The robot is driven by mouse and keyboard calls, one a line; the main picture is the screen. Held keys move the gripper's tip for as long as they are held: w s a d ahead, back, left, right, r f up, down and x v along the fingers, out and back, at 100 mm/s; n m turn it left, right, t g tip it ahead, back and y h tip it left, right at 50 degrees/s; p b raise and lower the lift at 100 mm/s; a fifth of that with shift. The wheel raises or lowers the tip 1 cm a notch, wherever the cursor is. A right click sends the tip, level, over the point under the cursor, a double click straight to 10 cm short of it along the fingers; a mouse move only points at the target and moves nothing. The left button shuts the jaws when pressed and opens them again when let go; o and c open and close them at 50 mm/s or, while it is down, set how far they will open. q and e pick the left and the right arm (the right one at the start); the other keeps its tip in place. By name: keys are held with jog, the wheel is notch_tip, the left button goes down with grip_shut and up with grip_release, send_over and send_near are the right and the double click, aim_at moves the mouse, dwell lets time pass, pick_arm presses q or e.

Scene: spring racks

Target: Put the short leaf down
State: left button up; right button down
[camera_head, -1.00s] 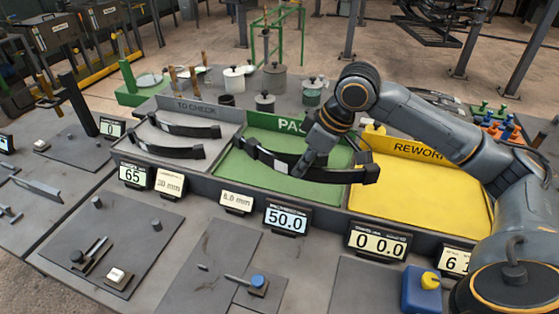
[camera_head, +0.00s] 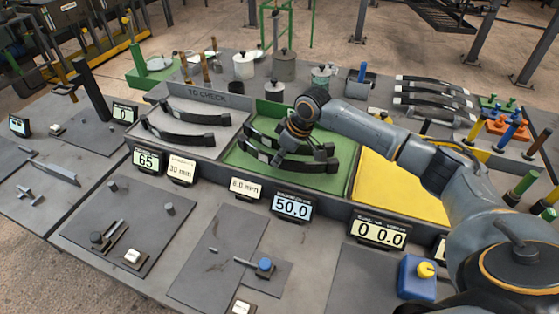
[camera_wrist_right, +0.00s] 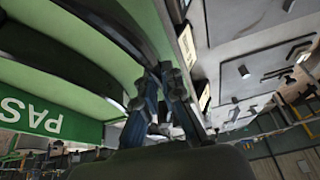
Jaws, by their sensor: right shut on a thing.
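My right gripper (camera_head: 280,152) is shut on a dark curved leaf (camera_head: 318,165) with a pale band near its middle. It holds this leaf at its middle, low over the green tray (camera_head: 240,164). A second dark leaf (camera_head: 322,149) lies just behind it in the green tray, partly hidden by my gripper. I cannot tell whether the held leaf touches the tray floor. In the right wrist view my fingers (camera_wrist_right: 162,108) are close together by the dark leaf; their grip is partly hidden. My left gripper is not in view.
Two leaves lie in the grey "TO CHECK" tray (camera_head: 150,147) on the left. The yellow tray (camera_head: 385,190) on the right shows bare floor beside my arm. Several leaves are stacked on a rack (camera_head: 435,100) at the back right. Small displays (camera_head: 291,206) line the front edge.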

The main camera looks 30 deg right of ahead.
jog(key=shift+f+p, duration=0.3)
jog(key=shift+f, duration=0.55)
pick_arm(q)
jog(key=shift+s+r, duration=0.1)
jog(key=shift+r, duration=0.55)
pick_arm(e)
jog(key=c, duration=1.9)
grip_release()
jog(key=shift+s+f, duration=0.1)
jog(key=shift+f, duration=0.15)
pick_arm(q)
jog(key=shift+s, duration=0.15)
pick_arm(e)
jog(key=o, duration=0.4)
jog(key=shift+s, duration=0.1)
jog(key=shift+r, duration=0.1)
pick_arm(q)
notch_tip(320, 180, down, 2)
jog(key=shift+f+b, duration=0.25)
jog(key=shift+b, duration=1)
pick_arm(e)
jog(key=v, duration=1.2)
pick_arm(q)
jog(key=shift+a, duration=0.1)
